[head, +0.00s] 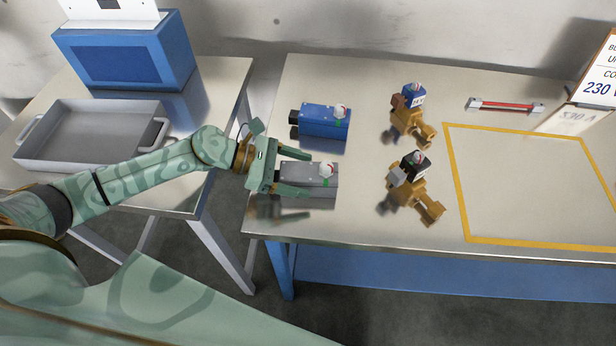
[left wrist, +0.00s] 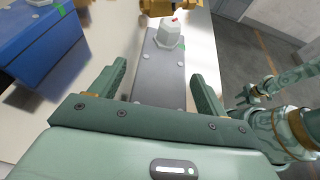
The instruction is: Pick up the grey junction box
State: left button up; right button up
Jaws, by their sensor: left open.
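The grey junction box (head: 316,174) lies near the left end of the metal-topped table, with a white knob on its top and a green mark. My left gripper (head: 293,172) is open, its two fingers on either side of the box's near end. In the left wrist view the grey junction box (left wrist: 160,75) runs away between the open fingers (left wrist: 160,85), with gaps visible beside it. Whether a finger touches the box is hard to tell.
A blue box (head: 325,121) lies just behind the grey one. Two brass fittings with a blue top (head: 408,122) and a black top (head: 419,195) stand to the right. A yellow outlined area (head: 530,190) is empty. A grey tray (head: 90,135) sits on the left table.

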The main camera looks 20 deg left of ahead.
pick_arm(q)
jog(key=c, duration=1.2)
